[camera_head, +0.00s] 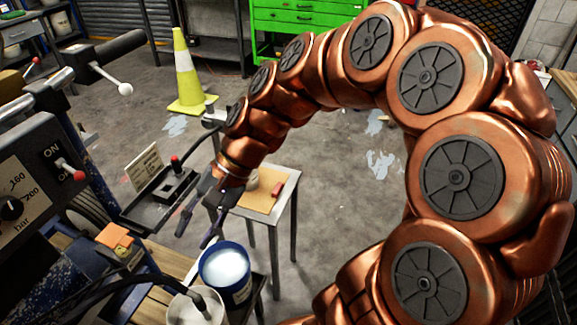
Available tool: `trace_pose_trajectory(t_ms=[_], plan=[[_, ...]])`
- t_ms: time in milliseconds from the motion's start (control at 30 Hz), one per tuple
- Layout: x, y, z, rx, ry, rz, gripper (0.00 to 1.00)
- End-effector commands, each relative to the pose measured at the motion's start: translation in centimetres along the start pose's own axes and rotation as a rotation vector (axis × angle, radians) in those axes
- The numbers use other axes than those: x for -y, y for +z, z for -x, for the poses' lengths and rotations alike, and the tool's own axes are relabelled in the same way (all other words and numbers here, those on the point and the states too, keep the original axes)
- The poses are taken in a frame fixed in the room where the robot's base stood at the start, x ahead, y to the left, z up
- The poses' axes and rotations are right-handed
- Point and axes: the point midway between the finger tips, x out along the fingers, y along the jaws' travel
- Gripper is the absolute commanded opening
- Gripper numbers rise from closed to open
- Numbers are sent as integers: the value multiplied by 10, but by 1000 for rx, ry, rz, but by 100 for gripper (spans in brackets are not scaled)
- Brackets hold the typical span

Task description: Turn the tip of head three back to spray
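The line striper fills the left side, with a dark control box (40,190) that carries an ON/OFF switch (62,162) and a pressure dial (12,209). A black bracket (160,195) with a small red-tipped lever (175,163) reaches out from it. My gripper (193,240) hangs below the end of my copper arm, its two dark fingers apart with nothing visible between them. It is to the right of the bracket and above the blue paint bucket (226,272). I cannot make out head three or its tip; my arm and gripper may cover them.
A white bucket (187,310) with a black hose stands beside the blue bucket. A small table (284,205) with a red block (277,188) is right of my gripper. A yellow cone (187,75) and green tool chest (300,17) stand behind. The floor between is mostly open.

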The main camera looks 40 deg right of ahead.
Motion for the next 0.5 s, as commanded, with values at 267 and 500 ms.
trace_pose_trajectory(t_ms=[267,500], plan=[[15,-136,22,104,-487,-478,36],[-38,-264,86,220,-915,-873,36]])
